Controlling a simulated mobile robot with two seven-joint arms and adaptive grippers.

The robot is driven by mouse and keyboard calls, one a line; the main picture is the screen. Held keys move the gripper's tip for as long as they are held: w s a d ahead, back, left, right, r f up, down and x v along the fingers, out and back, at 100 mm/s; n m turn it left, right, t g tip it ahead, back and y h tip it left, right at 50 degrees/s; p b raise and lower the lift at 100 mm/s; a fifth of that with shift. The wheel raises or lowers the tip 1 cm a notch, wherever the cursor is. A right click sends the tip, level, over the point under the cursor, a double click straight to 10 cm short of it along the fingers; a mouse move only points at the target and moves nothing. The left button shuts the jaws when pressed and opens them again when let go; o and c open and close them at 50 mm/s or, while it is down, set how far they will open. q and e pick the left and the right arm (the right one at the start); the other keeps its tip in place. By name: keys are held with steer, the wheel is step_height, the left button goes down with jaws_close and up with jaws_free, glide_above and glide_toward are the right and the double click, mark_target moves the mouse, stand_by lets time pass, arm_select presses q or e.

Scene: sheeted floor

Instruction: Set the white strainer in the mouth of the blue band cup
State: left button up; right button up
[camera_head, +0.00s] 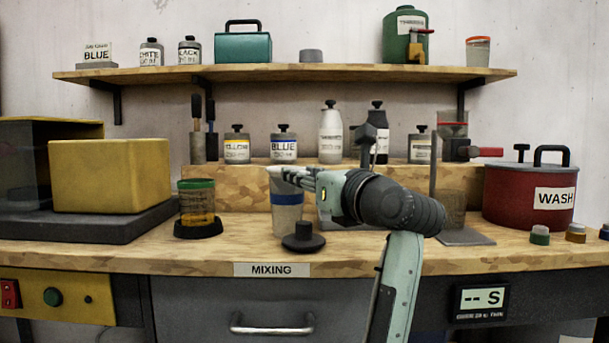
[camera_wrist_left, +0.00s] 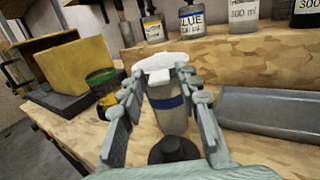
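The blue band cup (camera_head: 287,215) stands upright on the bench, grey and translucent with a blue band near its top. It also shows in the left wrist view (camera_wrist_left: 170,118). The white strainer (camera_wrist_left: 160,62) is at the cup's top and covers its mouth in the left wrist view. I cannot tell whether it is fully seated. My left gripper (camera_head: 290,174) is at the height of the cup's top. Its fingers (camera_wrist_left: 162,75) are spread on either side of the strainer and cup. The fingers hide part of the strainer in the head view. My right gripper is out of view.
A black knobbed lid (camera_head: 303,240) lies in front of the cup. A green-topped jar (camera_head: 197,203) stands left, and a grey tray (camera_wrist_left: 270,108) lies right of the cup. Labelled bottles (camera_head: 284,147) line the raised ledge behind. A red wash pot (camera_head: 520,190) stands right.

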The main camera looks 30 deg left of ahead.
arm_select(q)
steer(key=shift+o, duration=0.7)
steer(key=v, duration=1.2)
